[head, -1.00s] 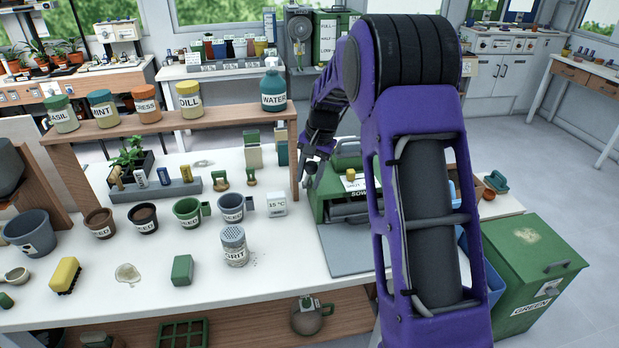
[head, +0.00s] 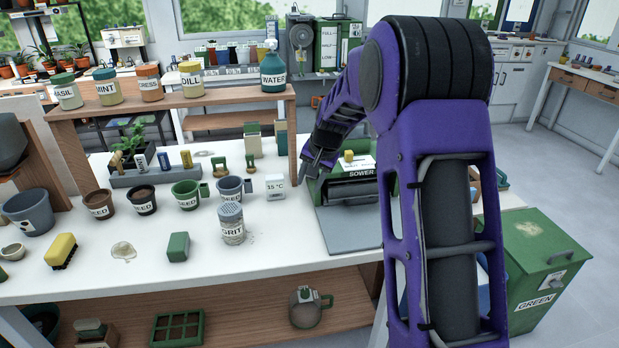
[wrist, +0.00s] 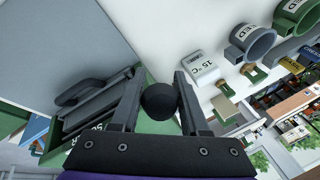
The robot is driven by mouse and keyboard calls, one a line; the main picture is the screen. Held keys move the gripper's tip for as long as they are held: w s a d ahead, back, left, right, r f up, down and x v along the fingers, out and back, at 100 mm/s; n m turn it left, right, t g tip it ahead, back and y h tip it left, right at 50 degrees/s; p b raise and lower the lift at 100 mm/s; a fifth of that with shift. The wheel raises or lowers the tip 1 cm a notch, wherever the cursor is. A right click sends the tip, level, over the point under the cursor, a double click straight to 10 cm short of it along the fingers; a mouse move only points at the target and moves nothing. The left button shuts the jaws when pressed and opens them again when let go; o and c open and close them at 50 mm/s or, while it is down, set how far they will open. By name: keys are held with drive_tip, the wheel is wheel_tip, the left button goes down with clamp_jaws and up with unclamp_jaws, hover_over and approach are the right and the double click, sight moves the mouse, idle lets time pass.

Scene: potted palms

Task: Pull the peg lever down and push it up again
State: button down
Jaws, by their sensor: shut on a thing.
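The green sower (head: 372,172), labelled SOWER, stands at the right end of the white bench, with a grey plate in front. The peg lever shows as a round black knob (wrist: 158,102) in the wrist view. My gripper (wrist: 158,88) is shut on this knob, with one finger on each side. In the head view my gripper (head: 314,168) points down beside the left side of the sower, low against it. The lever's shaft is hidden there by my gripper. My arm covers the right part of the sower.
A 15 °C display (head: 275,187) stands just left of my gripper. The grit shaker (head: 231,224) and several seed cups stand farther left. A wooden shelf end (head: 292,135) rises close behind. A green bin (head: 540,270) stands right of the bench.

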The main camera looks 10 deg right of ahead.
drive_tip(key=shift+s+f+b, duration=0.15)
drive_tip(key=shift+f+b, duration=0.35)
drive_tip(key=shift+f, duration=0.85)
drive_tip(key=shift+a+r, duration=0.1)
idle(0.7)
drive_tip(key=c, duration=0.9)
unclamp_jaws()
drive_tip(key=o, duration=0.5)
drive_tip(key=shift+w, duration=0.25)
drive_tip(key=shift+c, duration=0.2)
drive_tip(key=shift+s, duration=0.1)
